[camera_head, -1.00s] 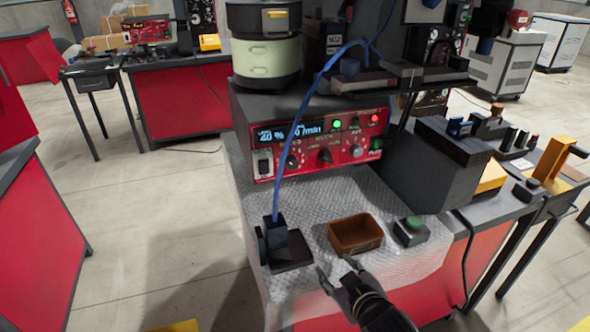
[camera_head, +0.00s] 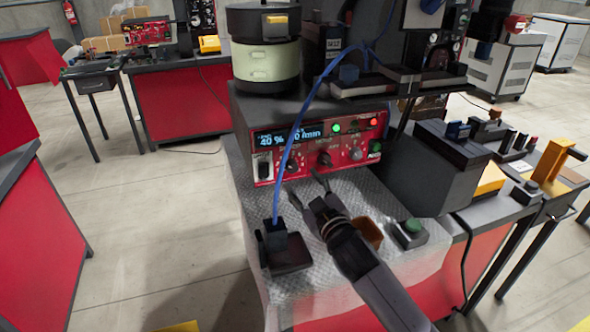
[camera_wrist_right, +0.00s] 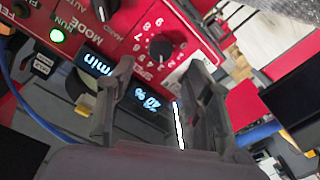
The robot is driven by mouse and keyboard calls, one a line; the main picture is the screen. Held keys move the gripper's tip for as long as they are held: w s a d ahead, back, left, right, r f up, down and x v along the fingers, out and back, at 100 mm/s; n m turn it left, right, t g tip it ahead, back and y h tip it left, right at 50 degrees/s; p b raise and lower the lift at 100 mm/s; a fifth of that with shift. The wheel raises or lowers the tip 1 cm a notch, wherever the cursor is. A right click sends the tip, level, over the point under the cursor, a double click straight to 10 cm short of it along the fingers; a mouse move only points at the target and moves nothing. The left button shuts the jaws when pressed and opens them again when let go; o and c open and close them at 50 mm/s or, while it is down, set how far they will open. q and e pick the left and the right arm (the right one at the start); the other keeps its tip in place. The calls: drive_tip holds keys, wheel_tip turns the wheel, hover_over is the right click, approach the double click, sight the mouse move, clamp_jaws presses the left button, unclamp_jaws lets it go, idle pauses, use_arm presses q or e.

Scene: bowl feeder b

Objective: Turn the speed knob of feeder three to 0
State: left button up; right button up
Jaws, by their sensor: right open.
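The feeder's red control panel (camera_head: 262,182) carries a lit display (camera_head: 285,136) that reads 40 % in the head view. The black speed knob (camera_head: 292,166) is the left one on the panel. In the wrist view, upside down, this knob (camera_wrist_right: 160,47) shows a white pointer and a number scale; its exact setting is unclear. My right gripper (camera_head: 306,184) is open and empty, just in front of and below the panel. In the wrist view the knob appears beyond and between its fingertips (camera_wrist_right: 158,75), apart from them. My left gripper is out of view.
A second black knob (camera_head: 325,158) sits right of the speed knob. A blue cable (camera_head: 293,140) runs down across the panel to a dark block (camera_head: 285,252). A brown tray (camera_head: 371,231) is partly hidden behind my arm, beside a green button box (camera_head: 411,232).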

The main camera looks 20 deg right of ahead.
sight(293, 169)
drive_tip(key=w, duration=0.6)
drive_tip(key=shift+w+a, duration=0.1)
drive_tip(key=shift+a, duration=0.2)
drive_tip(key=shift+c, duration=0.4)
clamp_jaws()
